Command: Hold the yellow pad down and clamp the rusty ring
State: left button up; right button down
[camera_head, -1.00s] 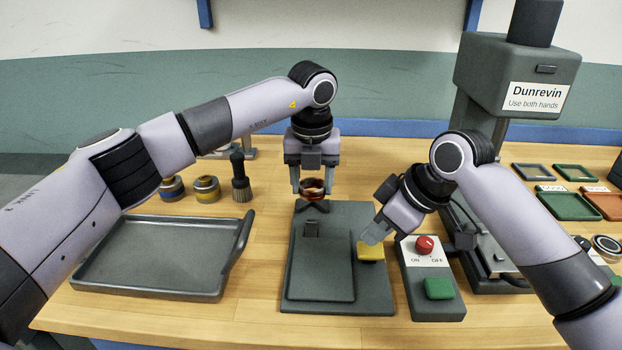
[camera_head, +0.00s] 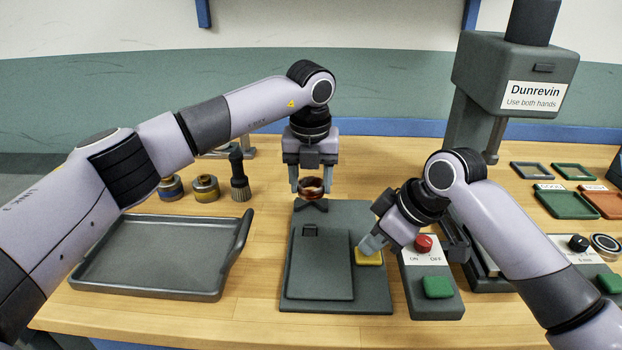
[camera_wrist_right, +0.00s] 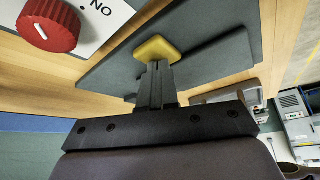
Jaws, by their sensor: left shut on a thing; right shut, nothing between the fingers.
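The rusty ring (camera_head: 311,187), reddish brown, is between the fingers of my left gripper (camera_head: 310,186), which is shut on it. The ring is just above a dark V-shaped rest (camera_head: 311,206) at the back of the dark grey fixture plate (camera_head: 376,290). Whether ring and rest touch is unclear. The yellow pad (camera_head: 369,259) is at the plate's right side. My right gripper (camera_head: 367,246) is shut and empty, its fingertips on the pad. In the right wrist view the tips (camera_wrist_right: 154,66) meet the pad (camera_wrist_right: 157,47).
A control box with a red knob (camera_head: 424,243) and green button (camera_head: 438,287) stands close right of my right gripper. A grey tray (camera_head: 150,284) lies left. Two small pots and a brush (camera_head: 240,180) stand behind it. The Dunrevin press (camera_head: 515,75) stands back right.

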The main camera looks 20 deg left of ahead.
pick_arm(q)
jog(key=shift+f, duration=1.05)
pick_arm(e)
jog(key=shift+f, duration=0.2)
pick_arm(q)
jog(key=shift+f, duration=0.15)
